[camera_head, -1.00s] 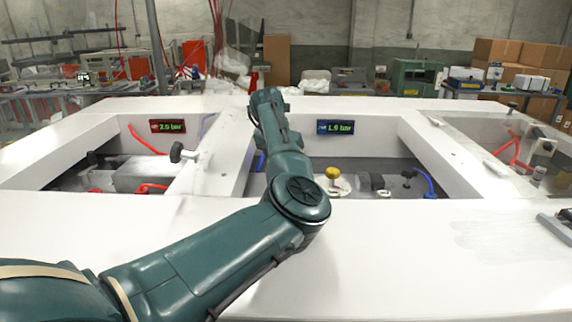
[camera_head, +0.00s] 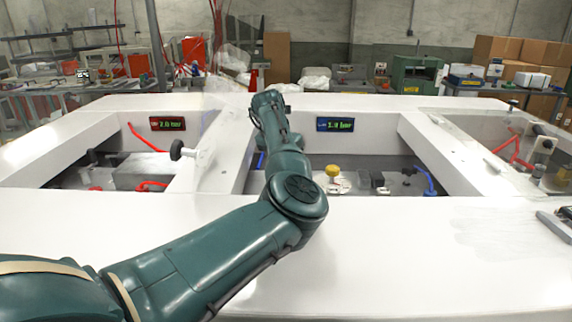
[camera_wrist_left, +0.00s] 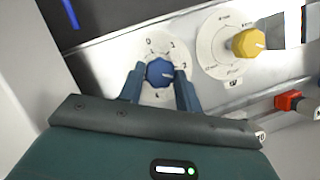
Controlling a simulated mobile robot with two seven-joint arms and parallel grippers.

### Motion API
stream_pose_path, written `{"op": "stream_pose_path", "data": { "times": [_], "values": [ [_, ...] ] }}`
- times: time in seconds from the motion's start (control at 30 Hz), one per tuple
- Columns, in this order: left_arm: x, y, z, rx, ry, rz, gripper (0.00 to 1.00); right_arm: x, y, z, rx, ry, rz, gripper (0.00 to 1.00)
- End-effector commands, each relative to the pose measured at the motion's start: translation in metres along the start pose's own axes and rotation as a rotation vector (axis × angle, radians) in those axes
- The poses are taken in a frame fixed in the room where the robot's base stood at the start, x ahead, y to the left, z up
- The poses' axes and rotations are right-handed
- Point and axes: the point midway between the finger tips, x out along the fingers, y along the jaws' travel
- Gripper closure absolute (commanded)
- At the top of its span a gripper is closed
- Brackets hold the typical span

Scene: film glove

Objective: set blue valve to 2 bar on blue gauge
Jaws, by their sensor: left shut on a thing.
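The blue valve (camera_wrist_left: 159,72) is a round knob on a white dial with numbers around it, in the left wrist view. My left gripper (camera_wrist_left: 161,80) is shut on it, one finger on each side. The blue gauge (camera_head: 335,124) is a small display with a blue left part and green digits, on the back wall of the middle bay in the head view. Its digits are blurred; they seem to start with 1 and end in "bar", but I cannot read the decimal. In the head view my left arm hides the blue valve and the gripper.
A yellow knob (camera_wrist_left: 249,43) on its own dial is right of the blue one. A red fitting (camera_wrist_left: 288,101) is lower right. A red gauge (camera_head: 167,124) hangs in the left bay. The white front top is mostly clear.

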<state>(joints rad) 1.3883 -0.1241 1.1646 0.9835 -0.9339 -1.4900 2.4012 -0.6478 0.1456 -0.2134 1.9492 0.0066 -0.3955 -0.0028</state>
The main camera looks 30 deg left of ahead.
Motion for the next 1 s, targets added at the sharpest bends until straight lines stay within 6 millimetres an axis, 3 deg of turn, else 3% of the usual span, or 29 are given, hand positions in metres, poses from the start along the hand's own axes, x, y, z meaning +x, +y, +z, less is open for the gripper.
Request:
{"op": "stream_pose_path", "data": {
  "times": [0.5, 0.53, 0.77, 1.0],
  "values": [
    [-0.0005, 0.0011, 0.0004, 0.103, -0.001, -0.042, 0.89, -0.0001, 0.0000, -0.0006, 0.000, 0.001, 0.000, 0.64],
    [-0.0005, 0.0011, 0.0004, 0.103, -0.001, -0.041, 0.64, -0.0001, 0.0000, -0.0006, 0.000, 0.001, 0.000, 0.64],
    [-0.0005, 0.0010, 0.0004, 0.102, -0.001, -0.042, 0.45, -0.0002, 0.0000, -0.0006, 0.000, 0.001, 0.000, 0.64],
    [-0.0009, 0.0009, 0.0004, 0.102, -0.001, -0.042, 0.45, 0.0000, 0.0001, -0.0004, 0.001, 0.001, 0.000, 0.64]
  ]
}}
